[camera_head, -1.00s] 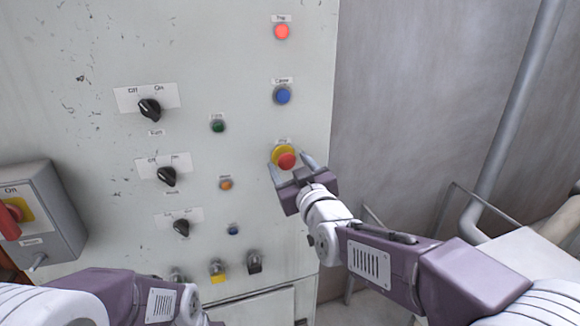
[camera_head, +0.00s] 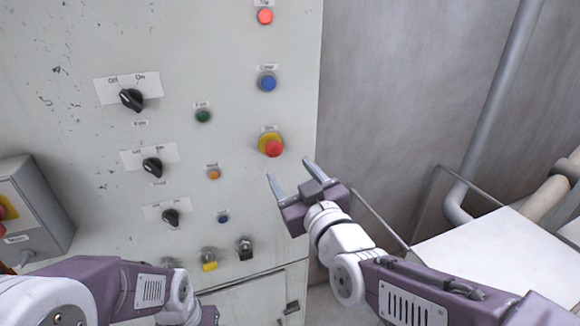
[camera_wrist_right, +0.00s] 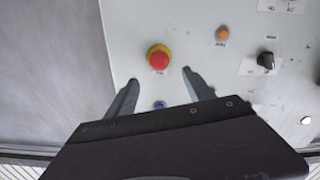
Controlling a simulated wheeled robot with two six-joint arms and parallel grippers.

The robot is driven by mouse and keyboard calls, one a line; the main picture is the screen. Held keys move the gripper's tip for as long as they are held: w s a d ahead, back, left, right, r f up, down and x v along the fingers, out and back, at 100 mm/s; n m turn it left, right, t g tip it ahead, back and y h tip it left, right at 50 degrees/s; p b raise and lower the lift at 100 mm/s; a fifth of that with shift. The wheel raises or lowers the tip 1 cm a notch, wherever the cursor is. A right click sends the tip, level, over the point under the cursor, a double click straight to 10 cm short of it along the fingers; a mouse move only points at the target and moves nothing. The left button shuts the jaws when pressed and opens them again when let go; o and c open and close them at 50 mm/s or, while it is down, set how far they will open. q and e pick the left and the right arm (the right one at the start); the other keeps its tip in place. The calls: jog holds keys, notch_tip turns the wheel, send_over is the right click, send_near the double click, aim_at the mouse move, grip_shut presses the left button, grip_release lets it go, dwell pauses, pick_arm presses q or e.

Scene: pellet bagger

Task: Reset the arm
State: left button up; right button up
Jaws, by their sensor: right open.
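My right gripper (camera_head: 290,178) is open and empty, with its two fingers spread. It sits just below and to the right of the red stop button on a yellow collar (camera_head: 272,146), apart from it in the head view. In the right wrist view the red button (camera_wrist_right: 158,58) shows beyond the gap between the fingertips (camera_wrist_right: 160,84). My left arm comes in at the lower left of the head view; its gripper's fingers are not visible.
The grey control panel (camera_head: 60,120) carries a lit red lamp (camera_head: 265,16), a blue button (camera_head: 267,82), a green button (camera_head: 203,116) and several black rotary switches (camera_head: 132,99). A switch box (camera_head: 42,205) stands at left. A pipe (camera_head: 497,100) and a pale surface (camera_head: 500,262) lie at right.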

jog(key=w+d+f+m+g+h, duration=0.1)
jog(key=w+d+f+m+h, duration=0.2)
jog(key=d+f, duration=0.45)
jog(key=s+d+f+g+h, duration=0.1)
jog(key=d+f+g, duration=0.2)
jog(key=f, duration=0.4)
jog(key=s+d+f+g+h, duration=0.1)
jog(key=s+d+f+g, duration=0.15)
jog(key=f, duration=0.45)
jog(key=s+d+f+m+g, duration=0.1)
jog(key=s+f+m+g, duration=0.2)
jog(key=s+f+g, duration=0.6)
jog(key=s+f, duration=0.2)
jog(key=s, duration=0.4)
jog(key=shift+s+d+f, duration=0.15)
jog(key=shift+s+d, duration=0.15)
jog(key=shift+s, duration=0.1)
